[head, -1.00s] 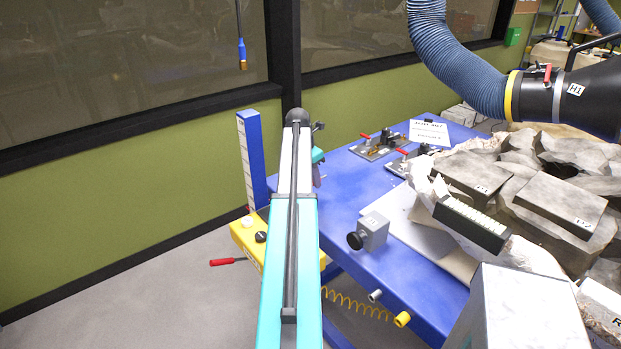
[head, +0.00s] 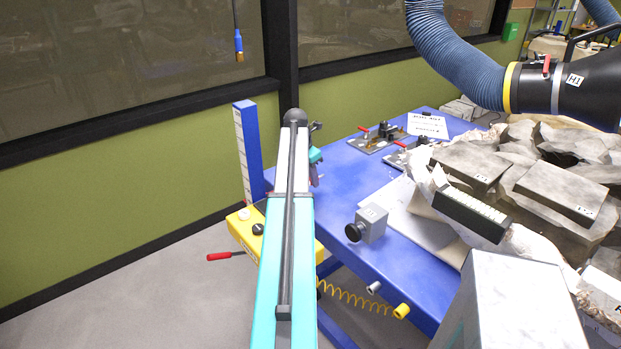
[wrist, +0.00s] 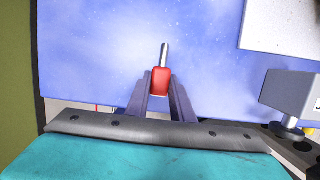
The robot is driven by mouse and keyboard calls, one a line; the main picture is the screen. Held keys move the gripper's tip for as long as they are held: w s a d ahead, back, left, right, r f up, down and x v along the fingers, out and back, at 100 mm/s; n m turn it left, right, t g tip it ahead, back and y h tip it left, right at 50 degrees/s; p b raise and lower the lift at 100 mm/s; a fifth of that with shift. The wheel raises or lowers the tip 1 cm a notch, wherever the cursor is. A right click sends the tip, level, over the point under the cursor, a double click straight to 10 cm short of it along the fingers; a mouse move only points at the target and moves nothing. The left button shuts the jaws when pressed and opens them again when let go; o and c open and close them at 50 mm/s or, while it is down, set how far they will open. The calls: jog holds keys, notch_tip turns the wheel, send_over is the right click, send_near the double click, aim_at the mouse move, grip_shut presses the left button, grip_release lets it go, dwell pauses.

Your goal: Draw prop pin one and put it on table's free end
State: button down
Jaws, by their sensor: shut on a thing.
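A prop pin with a red grip (wrist: 161,82) and a bare metal shank shows in the wrist view. My gripper (wrist: 160,77) is shut on the red grip, and the shank points away, up the picture. Behind the pin is the blue table top (wrist: 100,50); the gap between pin and table is hard to judge. In the head view my gripper (head: 316,168) is small and partly hidden by my arm, over the left end of the blue table (head: 345,180). The number on the pin cannot be read.
A grey box with a black knob (head: 370,224) stands near the table's front edge. Toggle clamps (head: 378,138) sit at the back. Fossil blocks (head: 560,190) crowd the right. A blue post (head: 248,150) and a yellow box (head: 243,228) stand left. The table's left part is bare.

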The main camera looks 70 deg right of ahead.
jog(key=shift+f+b, duration=0.7)
jog(key=shift+f, duration=0.7)
jog(key=c, duration=1.5)
grip_release()
jog(key=shift+o, duration=0.2)
jog(key=shift+w+a+r+p, duration=0.45)
jog(key=shift+w+a+p, duration=0.05)
jog(key=shift+a, duration=0.4)
jog(key=shift+w+a+r+p, duration=0.45)
jog(key=shift+w+a+p, duration=0.1)
jog(key=shift+a, duration=0.35)
jog(key=shift+w+a+r+p, duration=0.45)
jog(key=shift+w+a+p, duration=0.05)
jog(key=shift+a, duration=0.4)
jog(key=shift+w+a+r, duration=0.1)
jog(key=shift+w+a, duration=0.15)
jog(key=shift+a, duration=0.05)
